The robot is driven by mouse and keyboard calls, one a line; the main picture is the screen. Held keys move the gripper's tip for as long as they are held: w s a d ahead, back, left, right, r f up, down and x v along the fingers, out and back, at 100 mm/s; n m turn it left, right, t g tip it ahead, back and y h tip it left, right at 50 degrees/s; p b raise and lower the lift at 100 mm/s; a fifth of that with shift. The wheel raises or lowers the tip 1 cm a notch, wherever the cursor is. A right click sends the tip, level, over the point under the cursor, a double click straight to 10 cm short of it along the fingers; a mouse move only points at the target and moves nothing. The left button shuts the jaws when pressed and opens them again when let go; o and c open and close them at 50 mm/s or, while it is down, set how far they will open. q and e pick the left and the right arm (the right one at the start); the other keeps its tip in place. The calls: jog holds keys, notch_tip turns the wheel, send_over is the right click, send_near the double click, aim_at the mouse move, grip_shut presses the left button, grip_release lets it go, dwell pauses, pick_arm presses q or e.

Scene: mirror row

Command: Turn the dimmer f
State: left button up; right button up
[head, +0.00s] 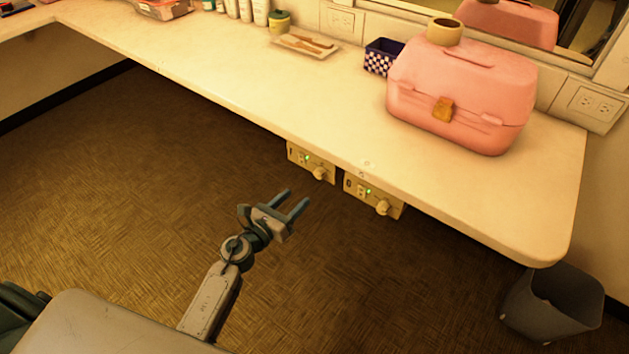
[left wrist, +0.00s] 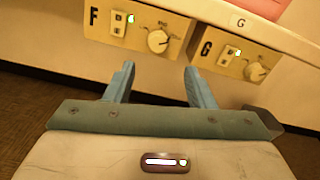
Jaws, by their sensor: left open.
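Two beige dimmer boxes hang under the front edge of the counter. In the left wrist view the left one, dimmer F (left wrist: 140,27), bears the letter F, a switch with a green light, and a round pale knob (left wrist: 158,41). Dimmer F also shows in the head view (head: 303,157), with its knob (head: 320,174) facing out. Dimmer G (head: 361,186) is to its right; its knob (left wrist: 255,71) shows in the left wrist view. My left gripper (head: 296,203) is open and empty, below and in front of the boxes, apart from both. My right gripper is out of view.
The white counter (head: 225,75) carries a pink case (head: 460,90), a checkered box (head: 382,57) and a tray (head: 305,46). A grey bin (head: 550,305) stands on the floor at right. The floor around my left arm is clear.

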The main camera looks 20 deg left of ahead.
aim_at(317, 175)
pick_arm(q)
jog(key=x, duration=0.8)
jog(key=shift+w+f+p, duration=0.1)
jog(key=shift+w+p, duration=0.25)
jog(key=shift+w, duration=0.05)
jog(key=shift+w+d, duration=0.15)
jog(key=shift+w, duration=0.3)
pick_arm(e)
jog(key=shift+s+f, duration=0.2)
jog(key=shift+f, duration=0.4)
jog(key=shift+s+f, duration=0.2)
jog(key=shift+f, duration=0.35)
pick_arm(q)
jog(key=c, duration=1)
